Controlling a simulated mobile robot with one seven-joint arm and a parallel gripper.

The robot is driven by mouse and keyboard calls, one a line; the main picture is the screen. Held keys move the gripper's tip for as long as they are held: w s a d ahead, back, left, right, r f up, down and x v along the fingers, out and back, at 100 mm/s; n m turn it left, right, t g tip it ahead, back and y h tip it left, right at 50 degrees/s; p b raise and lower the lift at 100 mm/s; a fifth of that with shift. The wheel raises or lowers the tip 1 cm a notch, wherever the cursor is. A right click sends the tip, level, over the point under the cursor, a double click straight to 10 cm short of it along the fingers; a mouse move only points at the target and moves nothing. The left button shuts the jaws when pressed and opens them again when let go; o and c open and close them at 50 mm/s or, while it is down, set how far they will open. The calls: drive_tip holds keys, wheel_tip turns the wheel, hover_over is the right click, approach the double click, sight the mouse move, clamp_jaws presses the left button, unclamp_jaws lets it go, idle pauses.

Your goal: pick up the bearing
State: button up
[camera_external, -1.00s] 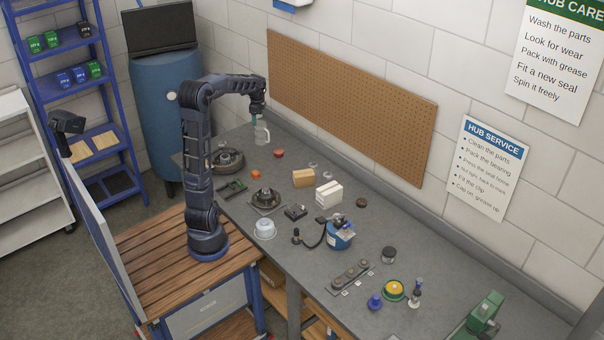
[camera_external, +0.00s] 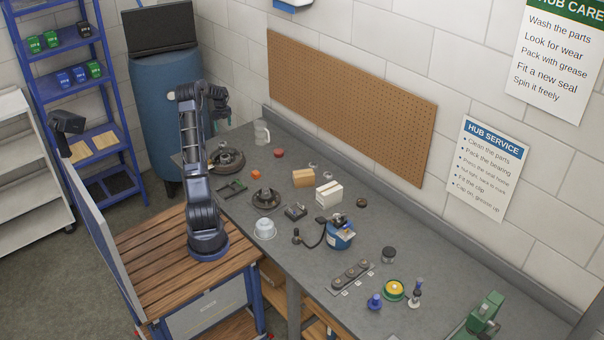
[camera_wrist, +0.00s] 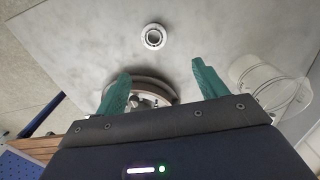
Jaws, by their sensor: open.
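A small pale metal ring, the bearing (camera_wrist: 154,36), lies flat on the grey bench in the upper middle of the wrist view.
A brake drum (camera_wrist: 152,83) shows behind and between the fingers; it also sits on the bench (camera_external: 228,158). A clear jug (camera_wrist: 262,84) stands right of the right finger. The bench (camera_wrist: 90,48) around the bearing is clear; its edge and the floor lie left.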

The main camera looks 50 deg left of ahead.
drive_tip(key=f, duration=0.4)
drive_tip(key=a+f, duration=0.1)
drive_tip(key=f, duration=0.3)
drive_tip(key=s+f, duration=0.1)
drive_tip(key=f, duration=0.3)
drive_tip(key=shift+a+f, duration=0.3)
drive_tip(key=c, duration=1.1)
drive_tip(key=shift+c, duration=0.2)
drive_tip(key=shift+r, duration=0.15)
wheel_tip(320, 180, up, 20)
